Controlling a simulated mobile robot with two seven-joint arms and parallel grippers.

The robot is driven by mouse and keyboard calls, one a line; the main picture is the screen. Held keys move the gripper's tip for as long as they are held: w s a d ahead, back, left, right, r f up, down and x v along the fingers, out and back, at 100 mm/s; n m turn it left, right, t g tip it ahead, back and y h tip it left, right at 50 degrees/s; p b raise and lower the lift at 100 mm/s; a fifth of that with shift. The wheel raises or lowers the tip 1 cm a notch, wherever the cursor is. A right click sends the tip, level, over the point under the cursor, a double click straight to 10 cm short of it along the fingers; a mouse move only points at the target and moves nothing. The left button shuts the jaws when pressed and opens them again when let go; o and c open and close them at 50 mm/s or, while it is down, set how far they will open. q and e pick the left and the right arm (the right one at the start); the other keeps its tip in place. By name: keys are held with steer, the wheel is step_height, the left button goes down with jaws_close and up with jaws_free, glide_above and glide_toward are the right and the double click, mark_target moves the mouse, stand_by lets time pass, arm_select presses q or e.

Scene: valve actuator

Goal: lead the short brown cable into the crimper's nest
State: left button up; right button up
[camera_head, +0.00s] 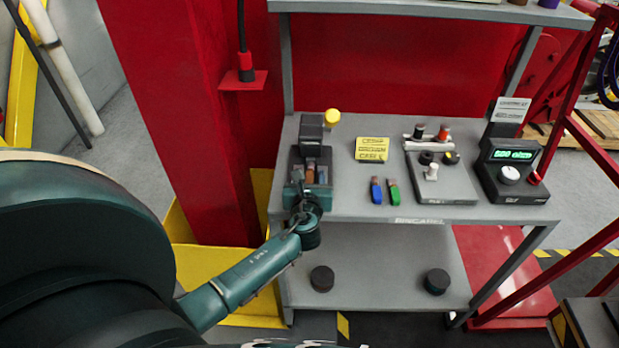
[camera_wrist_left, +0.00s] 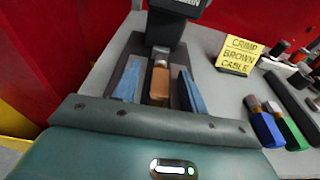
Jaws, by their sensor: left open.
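The black crimper (camera_head: 311,135) stands at the left of the grey bench, with a yellow knob (camera_head: 332,116). The short brown cable (camera_wrist_left: 159,82) lies in line with the crimper, its grey tip pointing at the crimper's head (camera_wrist_left: 168,25). It also shows in the head view (camera_head: 310,171). I cannot tell whether the tip is inside the nest. My left gripper (camera_wrist_left: 157,88) is open, with one blue finger on each side of the brown cable and a visible gap on both sides. My right gripper is in neither view.
A yellow sign (camera_head: 372,149) reading "crimp brown cable" stands right of the crimper. A blue cable (camera_head: 376,190) and a green cable (camera_head: 393,191) lie near the front edge. Further right are a fixture (camera_head: 455,188) with pegs and a meter (camera_head: 511,172). A red column (camera_head: 175,100) rises on the left.

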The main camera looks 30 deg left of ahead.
arm_select(q)
steer(key=v, duration=1.3)
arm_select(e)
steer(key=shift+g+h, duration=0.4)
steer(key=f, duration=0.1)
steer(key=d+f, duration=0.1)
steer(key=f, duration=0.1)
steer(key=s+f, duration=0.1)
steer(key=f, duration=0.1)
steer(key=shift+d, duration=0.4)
arm_select(q)
steer(key=shift+s, duration=0.1)
